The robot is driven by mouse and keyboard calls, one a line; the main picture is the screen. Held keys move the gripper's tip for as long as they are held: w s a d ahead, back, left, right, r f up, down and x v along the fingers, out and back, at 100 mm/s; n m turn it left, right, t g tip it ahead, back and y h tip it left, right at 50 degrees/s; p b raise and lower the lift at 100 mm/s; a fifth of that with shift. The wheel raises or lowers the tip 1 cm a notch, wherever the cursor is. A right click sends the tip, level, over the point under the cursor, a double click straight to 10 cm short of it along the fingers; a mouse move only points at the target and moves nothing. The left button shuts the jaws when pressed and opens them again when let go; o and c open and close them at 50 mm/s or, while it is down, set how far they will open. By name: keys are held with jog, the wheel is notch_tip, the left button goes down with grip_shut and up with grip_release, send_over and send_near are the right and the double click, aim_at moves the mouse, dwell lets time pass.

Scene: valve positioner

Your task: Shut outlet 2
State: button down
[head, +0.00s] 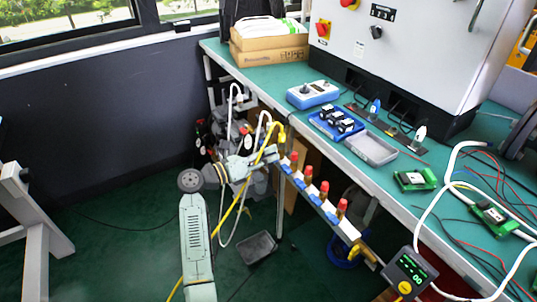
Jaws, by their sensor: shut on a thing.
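A white valve manifold (320,202) runs along the front of the bench, sloping down to the right in the head view. It carries several outlet valves with red tops and blue parts, among them the leftmost valve (293,161), another (307,177) and the rightmost valve (341,208). I cannot read outlet numbers. My gripper (272,154) is at the manifold's left end, beside the leftmost valve and just below a yellow fitting (279,133). It is shut on a small part there, largely hidden by the fingers. I cannot tell how far any valve is turned.
The green bench (395,195) holds a blue tray (335,125), a grey tray (371,149), a blue box (313,94) and circuit boards. A handheld meter (409,272) is at the lower right. White and yellow hoses hang around my arm. A dark bin (258,248) stands on the floor.

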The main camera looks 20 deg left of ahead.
jog(key=shift+w+a+f+n+p, duration=0.15)
jog(key=shift+n+p, duration=1.05)
jog(key=shift+n, duration=0.8)
jog(key=shift+s+f+n+p, duration=0.15)
jog(key=shift+n+p, duration=1.1)
jog(key=shift+n, duration=0.75)
jog(key=shift+w+a+f+n+p, duration=0.15)
jog(key=shift+n+p, duration=1.05)
jog(key=shift+n, duration=0.8)
jog(key=c, duration=1.7)
grip_release()
jog(key=shift+f, duration=0.1)
jog(key=shift+d, duration=0.1)
